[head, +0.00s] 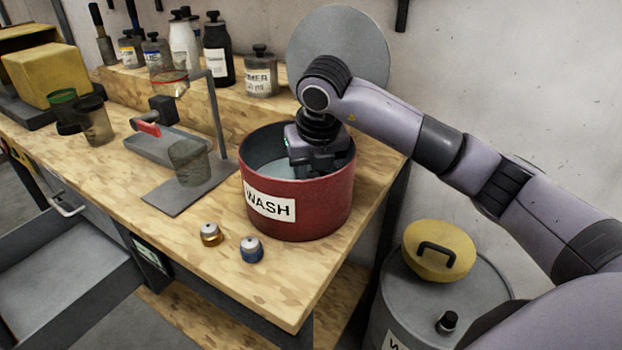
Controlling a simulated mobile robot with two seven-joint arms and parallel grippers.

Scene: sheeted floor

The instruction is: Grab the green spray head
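My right gripper (316,158) reaches down from above into the red bucket labelled WASH (312,208). Its fingertips are hidden inside the bucket, so I cannot tell whether they are open or holding anything. I cannot make out a green spray head; the bucket's inside is largely hidden by the gripper and the near wall. Two small spray heads or caps stand on the bench in front of the bucket, a gold one (211,235) and a blue one (251,250). My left gripper is not in view.
A metal stand (178,197) with mesh cups is left of the bucket. Bottles and a jar (260,80) line the raised back shelf. A grey drum (400,300) with a yellow lid (438,262) stands right of the wooden bench. An open drawer (65,275) is front left.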

